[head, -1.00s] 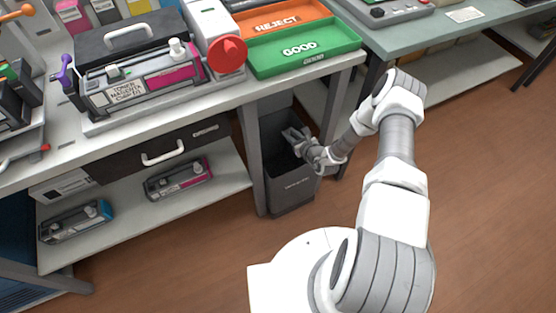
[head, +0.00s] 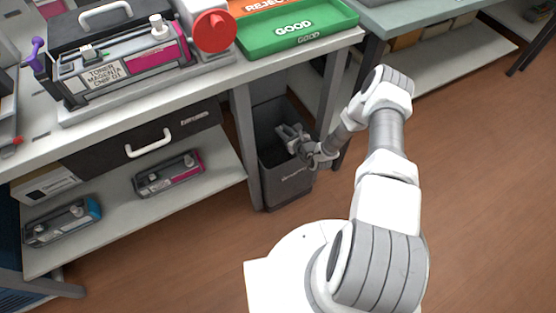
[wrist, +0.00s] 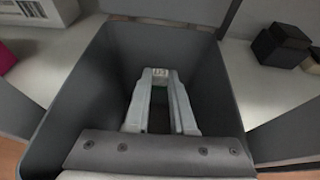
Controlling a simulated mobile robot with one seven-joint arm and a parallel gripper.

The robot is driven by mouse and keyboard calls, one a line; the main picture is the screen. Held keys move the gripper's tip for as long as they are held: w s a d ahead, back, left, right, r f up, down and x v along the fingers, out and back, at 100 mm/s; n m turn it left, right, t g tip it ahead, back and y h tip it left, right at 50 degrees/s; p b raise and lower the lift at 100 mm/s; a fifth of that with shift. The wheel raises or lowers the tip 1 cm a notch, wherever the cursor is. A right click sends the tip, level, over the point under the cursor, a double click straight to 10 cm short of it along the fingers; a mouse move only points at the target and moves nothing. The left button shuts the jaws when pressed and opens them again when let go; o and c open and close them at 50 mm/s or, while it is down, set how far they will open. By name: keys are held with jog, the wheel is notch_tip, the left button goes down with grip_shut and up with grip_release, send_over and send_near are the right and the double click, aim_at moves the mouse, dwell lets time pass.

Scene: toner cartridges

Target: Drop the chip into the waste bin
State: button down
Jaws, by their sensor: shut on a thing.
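The waste bin (head: 288,185) is a tall dark grey open box on the floor beneath the workbench. My gripper (head: 288,132) reaches into its mouth from the right. In the wrist view, my gripper (wrist: 159,78) points down between the bin's grey inner walls (wrist: 205,65). Its two pale fingers come together at their tips on the chip (wrist: 160,87), a small piece with a little green showing. Most of the chip is hidden by the fingers. The bin floor is dark, and I cannot tell what lies there.
The bench (head: 345,42) and its leg (head: 243,140) stand close around the bin. A lower shelf (head: 215,182) with toner cartridges (head: 168,172) is to the left. Above are the green GOOD tray (head: 330,22) and a cartridge in a cradle (head: 115,72). The brown floor (head: 475,170) at right is clear.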

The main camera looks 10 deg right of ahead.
jog(key=c, duration=0.7)
grip_release()
jog(key=shift+r, duration=0.1)
jog(key=p+v, duration=0.5)
jog(key=v, duration=1.2)
jog(key=shift+s+d, duration=0.1)
jog(key=shift+s, duration=0.1)
